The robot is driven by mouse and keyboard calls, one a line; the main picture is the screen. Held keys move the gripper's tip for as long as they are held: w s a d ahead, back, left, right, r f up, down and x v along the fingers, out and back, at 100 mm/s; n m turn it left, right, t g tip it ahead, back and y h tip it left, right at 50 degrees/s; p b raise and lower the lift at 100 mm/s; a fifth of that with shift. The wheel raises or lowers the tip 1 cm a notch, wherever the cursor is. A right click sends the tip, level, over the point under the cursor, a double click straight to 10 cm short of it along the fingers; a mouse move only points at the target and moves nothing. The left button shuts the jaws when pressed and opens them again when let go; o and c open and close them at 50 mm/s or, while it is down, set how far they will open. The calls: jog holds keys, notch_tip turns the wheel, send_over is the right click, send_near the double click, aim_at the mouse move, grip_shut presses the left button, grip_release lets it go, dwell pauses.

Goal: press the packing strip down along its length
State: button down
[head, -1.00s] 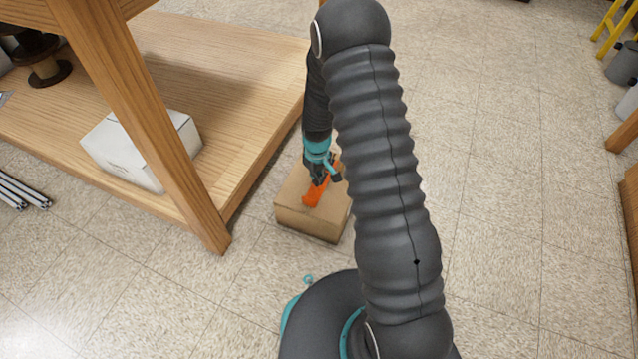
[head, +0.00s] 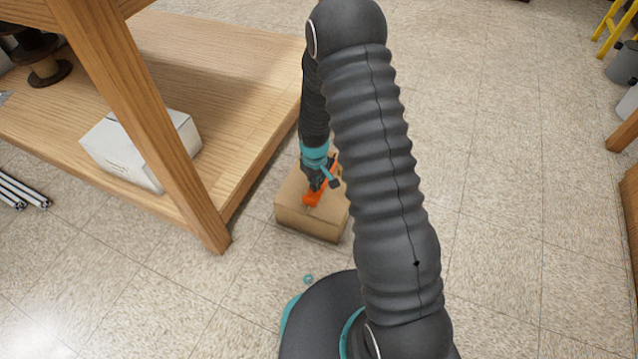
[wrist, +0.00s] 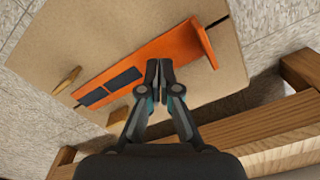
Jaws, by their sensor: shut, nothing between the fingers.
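A long orange strip (wrist: 120,77) with two dark patches lies across the top of a cardboard box (wrist: 80,33). Its right end carries a raised orange crosspiece. I take this to be the packing strip. It also shows in the head view (head: 312,199), partly hidden by my gripper. My gripper (wrist: 159,68) is shut and empty, with its fingertips over the strip's middle part in the wrist view. I cannot tell whether the tips touch it. In the head view my gripper (head: 314,186) points down at the box.
Two small tan pieces (wrist: 66,80) sit on either side of the strip's left part. The box stands on the tiled floor, close to a wooden bench (head: 255,150). A white box (head: 125,155) lies on the bench's low shelf. The floor to the right is open.

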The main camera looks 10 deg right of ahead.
jog(key=shift+f+b, duration=0.55)
jog(key=shift+f, duration=0.3)
dwell(1.1)
jog(key=shift+r+p, duration=0.55)
jog(key=shift+r, duration=0.45)
